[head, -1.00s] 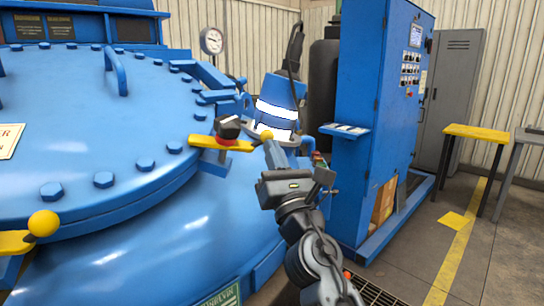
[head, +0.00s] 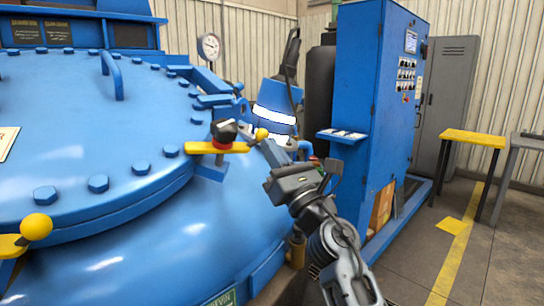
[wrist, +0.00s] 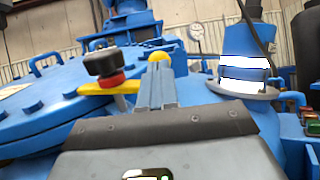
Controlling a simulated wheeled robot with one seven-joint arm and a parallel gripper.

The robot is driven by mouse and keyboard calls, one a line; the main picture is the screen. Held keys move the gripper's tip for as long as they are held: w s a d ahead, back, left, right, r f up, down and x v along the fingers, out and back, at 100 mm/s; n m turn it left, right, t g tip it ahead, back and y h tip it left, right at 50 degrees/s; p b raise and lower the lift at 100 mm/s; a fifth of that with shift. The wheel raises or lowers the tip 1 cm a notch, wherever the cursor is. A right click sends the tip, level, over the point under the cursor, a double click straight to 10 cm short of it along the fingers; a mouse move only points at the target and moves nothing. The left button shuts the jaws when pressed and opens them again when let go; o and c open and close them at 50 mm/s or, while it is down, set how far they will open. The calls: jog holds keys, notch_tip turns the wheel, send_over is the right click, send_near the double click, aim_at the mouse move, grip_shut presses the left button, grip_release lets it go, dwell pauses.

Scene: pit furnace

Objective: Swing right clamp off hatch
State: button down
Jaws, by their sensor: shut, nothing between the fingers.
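The right clamp is a yellow bar (head: 203,148) under a black and red knob (head: 224,131), at the right edge of the blue hatch (head: 80,130). Its left part still reaches toward the hatch rim. A yellow ball (head: 261,134) ends its handle on the right. My gripper (head: 261,144) is shut and empty, with its fingertips right at the ball. Contact cannot be told. In the wrist view, the ball (wrist: 160,57) shows just past the blue-grey fingers (wrist: 157,80), with the knob (wrist: 106,64) to their left.
Another clamp with a yellow ball (head: 36,227) sits at the hatch's near left. A blue cone-shaped part with white bands (head: 273,113) stands just beyond my gripper. A blue control cabinet (head: 368,130) stands to the right. Floor is open further right.

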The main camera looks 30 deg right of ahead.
jog(key=w+r+n+g+y+b, duration=0.3)
jog(key=w+n+g+y+b, duration=0.6)
jog(key=n+g+y+b, duration=0.7)
jog(key=shift+r+y+b, duration=0.35)
jog(key=shift+y+b, duration=0.45)
jog(key=shift+y, duration=0.3)
jog(key=shift+w+a+r, duration=0.15)
